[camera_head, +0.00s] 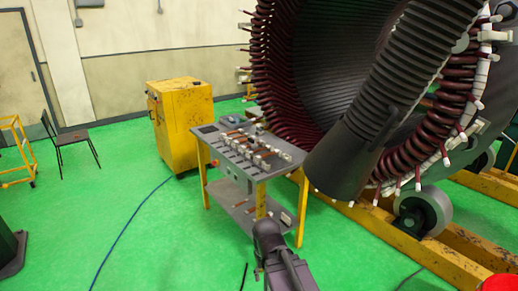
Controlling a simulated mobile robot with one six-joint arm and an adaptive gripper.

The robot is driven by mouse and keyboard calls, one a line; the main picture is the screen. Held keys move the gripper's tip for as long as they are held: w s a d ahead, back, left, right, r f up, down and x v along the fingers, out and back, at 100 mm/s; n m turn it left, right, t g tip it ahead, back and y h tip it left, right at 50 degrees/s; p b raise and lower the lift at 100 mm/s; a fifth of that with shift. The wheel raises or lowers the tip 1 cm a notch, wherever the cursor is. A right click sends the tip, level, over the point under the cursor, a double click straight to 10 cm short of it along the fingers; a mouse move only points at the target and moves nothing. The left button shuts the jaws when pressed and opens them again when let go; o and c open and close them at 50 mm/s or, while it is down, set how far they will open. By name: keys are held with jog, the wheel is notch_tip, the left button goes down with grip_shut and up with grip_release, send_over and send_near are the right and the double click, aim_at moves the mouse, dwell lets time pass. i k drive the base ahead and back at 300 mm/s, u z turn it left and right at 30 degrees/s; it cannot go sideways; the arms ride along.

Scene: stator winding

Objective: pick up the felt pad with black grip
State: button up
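A grey work table (228,167) with yellow legs stands at the middle, in front of the stator. Several small items with light and reddish-brown parts lie in rows on its top. A small dark item (208,129) lies near its back left corner; it is too small to tell whether it is the felt pad with black grip. I cannot pick out the pad for sure. My dark arm end with my gripper (262,262) is at the bottom middle, in front of and below the table top. Its fingers cannot be made out.
The big stator (283,90) with dark red windings fills the upper right, on yellow rails (452,262) with a grey roller (424,212). A yellow cabinet (183,125) stands behind the table. A chair (72,135) is at left. A blue cable crosses the open green floor (90,215).

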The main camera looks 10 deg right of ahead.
aim_at(251, 141)
jog(key=z, duration=0.05)
jog(key=k, duration=0.25)
jog(key=z, duration=0.35)
jog(key=i, duration=3)
